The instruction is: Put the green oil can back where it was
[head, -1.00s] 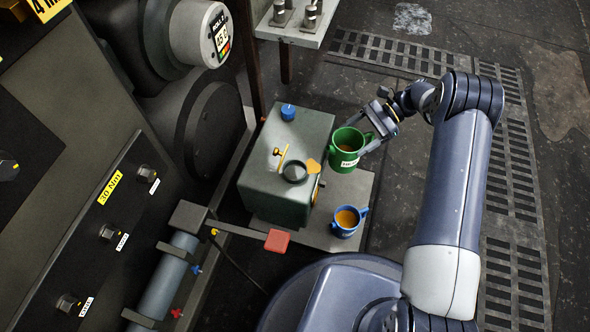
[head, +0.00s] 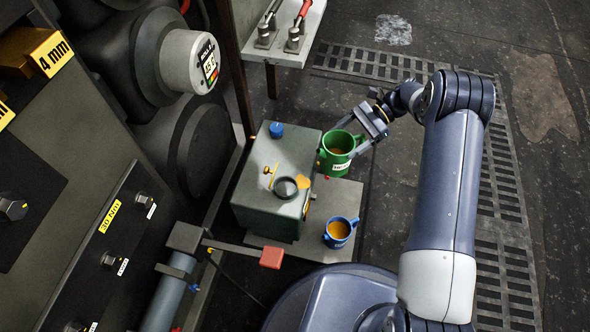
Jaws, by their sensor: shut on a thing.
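The green oil can (head: 338,155) looks like a green mug with a white label, a side handle and brown liquid inside. It is upright, just right of the grey-green box, over the far edge of the flat grey plate (head: 345,195). My gripper (head: 357,143) reaches in from the right and is shut on the green can, at its right side. I cannot tell whether the can's base touches the plate or hangs just above it.
A blue cup (head: 339,232) with orange-brown liquid stands on the plate nearer to me. The grey-green box (head: 275,190) has a blue cap and a round opening. A red-ended pedal lever (head: 271,258) lies at front left. A table with levers (head: 290,50) stands behind.

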